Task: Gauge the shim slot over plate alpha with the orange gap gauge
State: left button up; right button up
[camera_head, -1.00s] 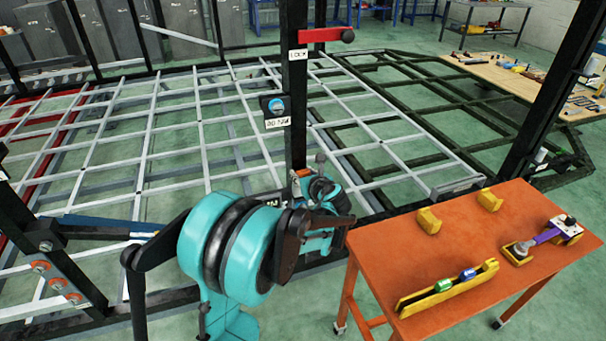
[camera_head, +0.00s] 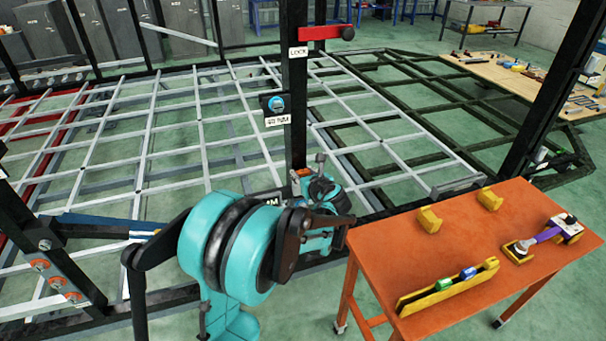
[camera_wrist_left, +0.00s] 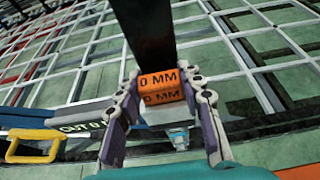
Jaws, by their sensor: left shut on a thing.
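The orange gap gauge (camera_wrist_left: 161,86), a block with black "0 MM" lettering, is held between the two fingers of my left gripper (camera_wrist_left: 163,95) in the left wrist view. It sits against the foot of a black post (camera_wrist_left: 145,28), above a grey plate and bolt (camera_wrist_left: 172,118). In the head view, my left gripper (camera_head: 303,180) is low at the base of the post, and only a bit of orange shows there. The shim slot and any mark naming plate alpha are not clear. My right gripper is not in view.
An orange table (camera_head: 455,250) at right holds yellow blocks (camera_head: 428,220), a yellow rack (camera_head: 447,287) with green and blue pieces, and a purple-handled tool (camera_head: 545,236). A yellow handle (camera_wrist_left: 32,146) lies left of the gripper.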

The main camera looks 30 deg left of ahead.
aim_at(300, 150)
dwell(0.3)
pick_arm(q)
jog(key=shift+r+p, duration=3.05)
jog(key=shift+r, duration=1)
jog(key=shift+d, duration=0.1)
